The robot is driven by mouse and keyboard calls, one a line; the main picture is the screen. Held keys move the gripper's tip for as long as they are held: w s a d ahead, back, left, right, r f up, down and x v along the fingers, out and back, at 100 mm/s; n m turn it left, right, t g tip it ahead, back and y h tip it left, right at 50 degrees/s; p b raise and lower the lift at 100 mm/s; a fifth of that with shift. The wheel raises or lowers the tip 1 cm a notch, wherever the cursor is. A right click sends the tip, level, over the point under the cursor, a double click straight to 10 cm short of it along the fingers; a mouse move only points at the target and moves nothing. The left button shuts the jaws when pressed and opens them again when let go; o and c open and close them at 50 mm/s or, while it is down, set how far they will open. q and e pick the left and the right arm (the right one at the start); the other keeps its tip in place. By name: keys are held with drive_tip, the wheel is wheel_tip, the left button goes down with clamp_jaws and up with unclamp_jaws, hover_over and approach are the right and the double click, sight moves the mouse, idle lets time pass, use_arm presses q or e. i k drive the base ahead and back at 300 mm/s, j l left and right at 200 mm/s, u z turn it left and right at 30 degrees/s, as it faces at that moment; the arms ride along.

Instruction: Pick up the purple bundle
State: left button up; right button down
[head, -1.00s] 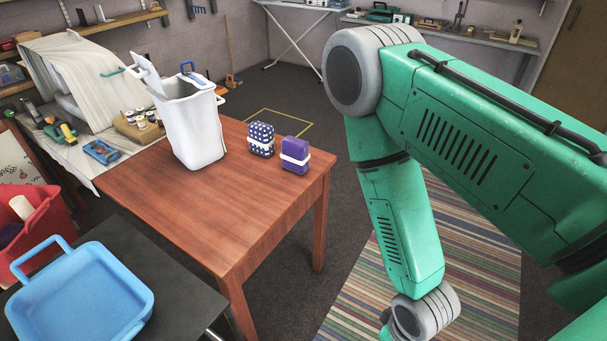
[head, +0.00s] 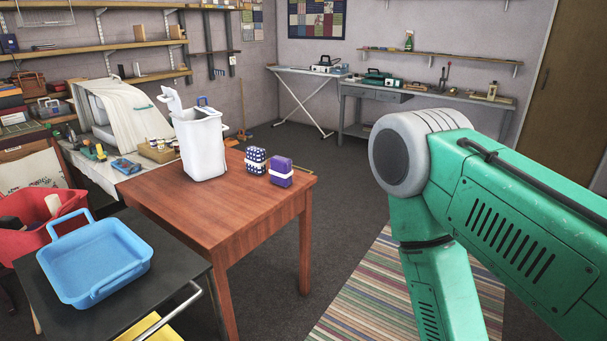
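The purple bundle (head: 281,172) is a small block with a white band around it. It stands near the right edge of the wooden table (head: 205,222). A dark blue, white-dotted bundle (head: 255,160) with a white band stands close to its left. My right arm is large at the right of the head view, well apart from the table, and its gripper is outside the picture. My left arm and gripper do not show.
A tall white bin (head: 202,148) stands on the table left of the bundles. A blue tray (head: 97,262) sits on a dark cart at the front left, beside a red basket (head: 40,232). A striped rug (head: 358,298) covers floor right of the table.

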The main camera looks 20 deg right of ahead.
sight(281, 172)
drive_tip(key=i+l+z, duration=0.15)
drive_tip(key=z, duration=0.2)
drive_tip(key=i+l+z, duration=0.1)
drive_tip(key=z, duration=0.25)
drive_tip(key=i+z, duration=0.4)
drive_tip(key=k, duration=0.1)
